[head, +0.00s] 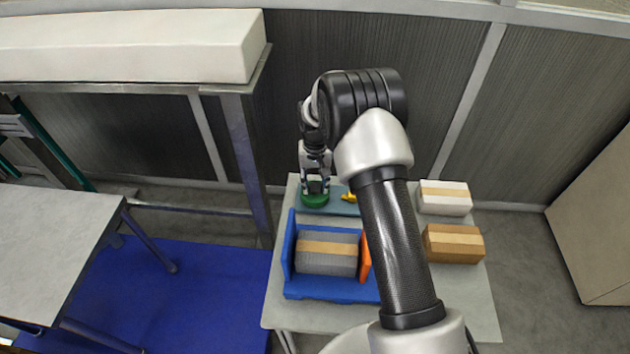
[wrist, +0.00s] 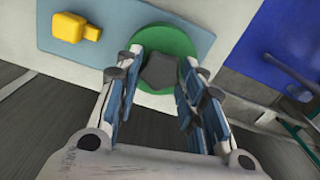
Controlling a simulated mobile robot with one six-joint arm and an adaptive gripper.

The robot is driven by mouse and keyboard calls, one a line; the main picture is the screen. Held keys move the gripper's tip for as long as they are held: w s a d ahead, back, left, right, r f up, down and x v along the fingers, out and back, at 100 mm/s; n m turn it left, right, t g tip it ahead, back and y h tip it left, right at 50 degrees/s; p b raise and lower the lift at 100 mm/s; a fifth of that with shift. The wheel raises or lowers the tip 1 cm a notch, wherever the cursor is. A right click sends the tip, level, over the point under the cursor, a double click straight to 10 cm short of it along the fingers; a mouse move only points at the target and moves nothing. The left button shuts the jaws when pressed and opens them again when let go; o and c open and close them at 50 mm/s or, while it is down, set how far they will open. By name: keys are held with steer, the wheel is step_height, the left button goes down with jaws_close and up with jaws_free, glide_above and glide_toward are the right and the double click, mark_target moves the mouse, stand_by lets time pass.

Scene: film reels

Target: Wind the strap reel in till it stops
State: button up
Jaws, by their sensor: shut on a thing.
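The strap reel is a green disc (head: 314,202) at the back left of the table; it also shows in the wrist view (wrist: 185,43). A dark faceted knob (wrist: 160,72) stands at its middle. My gripper (head: 315,184) points down over the reel. In the wrist view my gripper (wrist: 162,66) has its fingers on both sides of the knob, shut on it. The reel sits on a light blue plate (wrist: 115,45) with a yellow piece (wrist: 75,28) beside it. The strap and the reel's marks cannot be made out.
A grey box with a tan band (head: 327,262) lies in a blue cradle (head: 320,288) with an orange plate (head: 364,258) at its right. A white box (head: 444,205) and a brown box (head: 453,251) stand on the right. My arm covers the table's middle.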

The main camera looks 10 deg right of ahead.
mark_target(315, 186)
steer(key=m, duration=0.4)
steer(key=shift+m, duration=0.3)
steer(key=shift+m+p, duration=0.3)
steer(key=shift+m, duration=1.6)
steer(key=o, duration=1.1)
step_height(315, 186, up, 12)
